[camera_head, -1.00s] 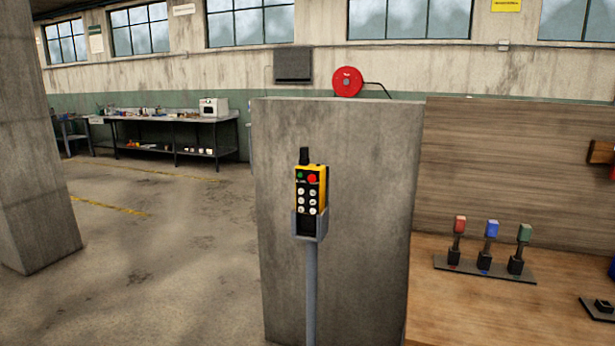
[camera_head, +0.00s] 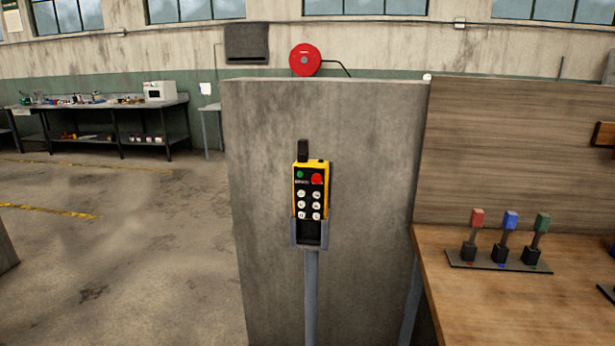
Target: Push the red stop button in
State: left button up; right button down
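The red stop button (camera_head: 317,179) is at the upper right of the face of a yellow and black control box (camera_head: 297,181). A green button (camera_head: 300,174) is beside it on the left, and several white round buttons are below. The box stands upright in a grey holder (camera_head: 310,243) on a grey post (camera_head: 311,290). Whether the red button is in or out is too small to tell. Neither of my grippers shows in the head view.
A concrete block (camera_head: 255,190) stands behind the post. At right, a wooden table (camera_head: 480,315) bears a plate with red (camera_head: 477,218), blue (camera_head: 510,219) and green (camera_head: 542,221) levers. Open floor (camera_head: 130,270) lies at left. A cluttered workbench (camera_head: 110,105) is far back.

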aim_at(316, 178)
jog(key=i+j+z, duration=0.1)
jog(key=j, duration=0.25)
jog(key=i+j+z, duration=0.1)
jog(key=i+j, duration=0.15)
jog(key=i+j+z, duration=0.1)
jog(key=j, duration=0.4)
jog(key=i+j+z, duration=0.1)
jog(key=j, duration=0.3)
jog(key=i, duration=0.1)
